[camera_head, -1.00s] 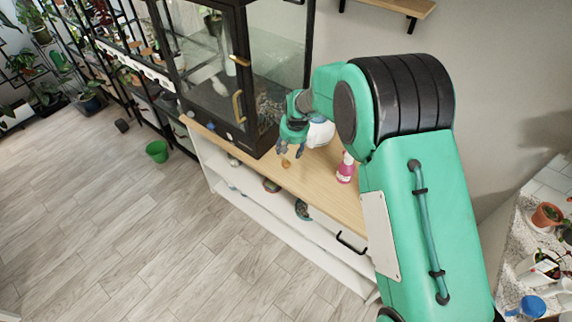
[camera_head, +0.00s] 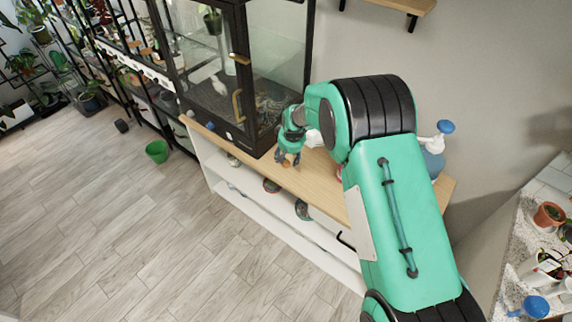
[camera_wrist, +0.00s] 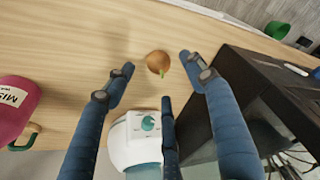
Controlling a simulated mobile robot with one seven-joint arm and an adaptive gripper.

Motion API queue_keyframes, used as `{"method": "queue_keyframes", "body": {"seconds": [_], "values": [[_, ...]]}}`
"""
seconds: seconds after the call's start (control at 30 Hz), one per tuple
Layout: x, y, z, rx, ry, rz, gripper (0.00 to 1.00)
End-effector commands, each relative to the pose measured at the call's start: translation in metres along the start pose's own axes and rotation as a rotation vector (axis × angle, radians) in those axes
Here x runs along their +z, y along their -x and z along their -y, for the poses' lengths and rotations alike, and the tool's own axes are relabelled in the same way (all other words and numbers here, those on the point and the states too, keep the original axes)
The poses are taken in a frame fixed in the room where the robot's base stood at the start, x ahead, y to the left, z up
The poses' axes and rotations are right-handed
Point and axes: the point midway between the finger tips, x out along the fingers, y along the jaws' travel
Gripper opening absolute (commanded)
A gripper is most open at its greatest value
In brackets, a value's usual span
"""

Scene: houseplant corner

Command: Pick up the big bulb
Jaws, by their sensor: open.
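The bulb (camera_wrist: 158,62) is round and brown with a short green sprout. It sits on the wooden cabinet top, near the front edge, in the wrist view. In the head view the bulb (camera_head: 287,160) is a small orange-brown patch, partly hidden by my fingers. My gripper (camera_wrist: 160,76) is open and empty. Its blue fingers are spread, with one tip to the left of the bulb, one to the right and a third below it in the picture. In the head view my gripper (camera_head: 289,156) is low over the wooden top beside the glass case.
A black-framed glass case (camera_head: 240,75) stands close beside my gripper; its dark base (camera_wrist: 260,85) fills the wrist view's right. A white device with a teal dial (camera_wrist: 136,140) and a pink bottle (camera_wrist: 14,108) are near. A blue spray bottle (camera_head: 433,160) stands behind my arm.

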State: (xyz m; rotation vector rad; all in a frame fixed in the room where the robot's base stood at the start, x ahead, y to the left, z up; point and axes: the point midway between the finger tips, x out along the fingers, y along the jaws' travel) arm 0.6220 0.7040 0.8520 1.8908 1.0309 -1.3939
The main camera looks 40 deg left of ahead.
Motion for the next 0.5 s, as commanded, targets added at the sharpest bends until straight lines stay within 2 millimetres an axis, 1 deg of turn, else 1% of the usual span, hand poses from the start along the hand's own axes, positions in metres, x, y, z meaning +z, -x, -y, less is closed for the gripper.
{"method": "queue_keyframes", "body": {"seconds": [0.27,0.37,0.5], "values": [[0.0,0.0,0.0,0.0,0.0,0.0,0.55],[0.001,-0.004,0.0,0.0,0.0,0.001,0.55],[0.001,-0.015,0.0,0.0,0.0,0.002,0.55]]}}
